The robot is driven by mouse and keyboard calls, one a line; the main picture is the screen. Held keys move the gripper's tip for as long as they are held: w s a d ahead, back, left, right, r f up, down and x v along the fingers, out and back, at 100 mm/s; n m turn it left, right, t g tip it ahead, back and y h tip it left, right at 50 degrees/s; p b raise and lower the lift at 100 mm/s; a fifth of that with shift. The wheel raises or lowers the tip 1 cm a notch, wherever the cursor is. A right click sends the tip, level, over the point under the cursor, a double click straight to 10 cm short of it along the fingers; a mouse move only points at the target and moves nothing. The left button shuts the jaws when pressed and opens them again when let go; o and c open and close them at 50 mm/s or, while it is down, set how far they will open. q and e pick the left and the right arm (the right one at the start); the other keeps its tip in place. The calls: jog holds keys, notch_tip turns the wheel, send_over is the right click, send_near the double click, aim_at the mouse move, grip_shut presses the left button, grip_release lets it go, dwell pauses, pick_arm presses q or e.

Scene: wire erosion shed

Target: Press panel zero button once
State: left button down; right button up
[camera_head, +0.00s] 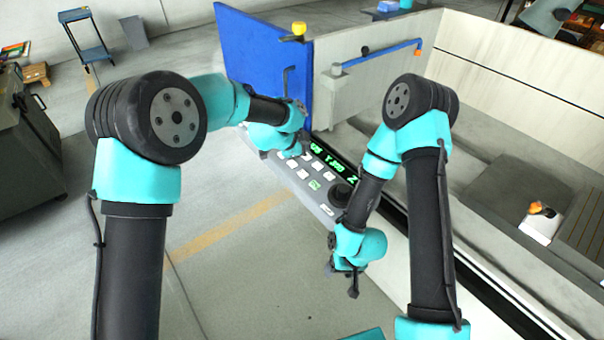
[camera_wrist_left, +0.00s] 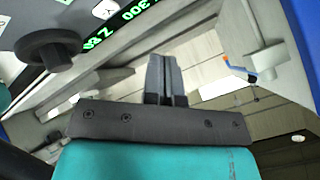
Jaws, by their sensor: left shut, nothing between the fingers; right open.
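The control panel (camera_head: 326,211) is a grey slab in the middle of the head view, with several white buttons (camera_head: 302,174), one green-marked button (camera_head: 314,184) and a green digit display (camera_head: 334,165). I cannot read which button is the zero button. My left gripper (camera_head: 304,146) is over the far end of the panel, shut and empty; whether it touches is unclear. The wrist view shows its closed fingers (camera_wrist_left: 165,78), with the panel's display (camera_wrist_left: 118,28) and black knob (camera_wrist_left: 47,47) at upper left. My right gripper (camera_head: 343,283) is open and empty beyond the panel's near end.
A blue upright panel (camera_head: 262,72) stands behind the control panel. A grey cabinet (camera_head: 30,140) stands at far left. The floor left of the panel is clear.

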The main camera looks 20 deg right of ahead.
aim_at(304, 174)
pick_arm(q)
jog(key=shift+f, duration=4.4)
jog(key=shift+f, duration=0.1)
jog(key=shift+f, duration=0.35)
jog(key=shift+f, duration=0.35)
jog(key=shift+r, duration=0.8)
jog(key=shift+r, duration=2.5)
